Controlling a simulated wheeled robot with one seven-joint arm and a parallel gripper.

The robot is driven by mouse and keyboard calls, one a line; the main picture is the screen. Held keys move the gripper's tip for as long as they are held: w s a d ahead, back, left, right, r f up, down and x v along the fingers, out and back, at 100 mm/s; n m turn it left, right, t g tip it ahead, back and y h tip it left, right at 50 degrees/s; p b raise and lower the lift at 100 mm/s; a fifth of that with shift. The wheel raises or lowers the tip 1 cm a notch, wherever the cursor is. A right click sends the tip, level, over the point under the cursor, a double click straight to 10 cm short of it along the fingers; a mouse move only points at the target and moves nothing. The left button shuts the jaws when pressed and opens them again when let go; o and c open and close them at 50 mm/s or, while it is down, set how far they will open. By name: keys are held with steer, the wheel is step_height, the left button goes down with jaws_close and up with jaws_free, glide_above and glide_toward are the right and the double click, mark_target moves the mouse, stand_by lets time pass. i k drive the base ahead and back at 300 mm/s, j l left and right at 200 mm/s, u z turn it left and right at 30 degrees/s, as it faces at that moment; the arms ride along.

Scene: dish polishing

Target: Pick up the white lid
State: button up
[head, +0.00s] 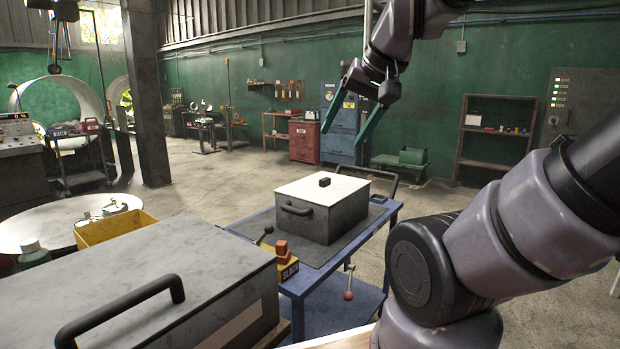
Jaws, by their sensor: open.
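The white lid (323,190) lies flat on top of a dark grey box (322,221) on a blue cart. A small black knob (325,181) stands near the middle of the lid. My gripper (348,136) is open and empty, with two green fingers pointing down and to the left. It hangs in the air well above the lid in the picture, apart from it. Nothing hides the lid in this view.
The blue cart (387,216) has a black handle at its right. A large grey case (130,280) with a black handle fills the front left. A yellow bin (112,231) and a white round table (40,226) stand behind it. Open floor lies beyond the cart.

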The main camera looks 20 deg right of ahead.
mark_target(327, 189)
steer(key=i+l, duration=0.1)
steer(key=l, duration=0.35)
steer(key=i+l, duration=0.1)
steer(key=l, duration=0.35)
steer(key=i+l, duration=0.45)
steer(key=i, duration=0.05)
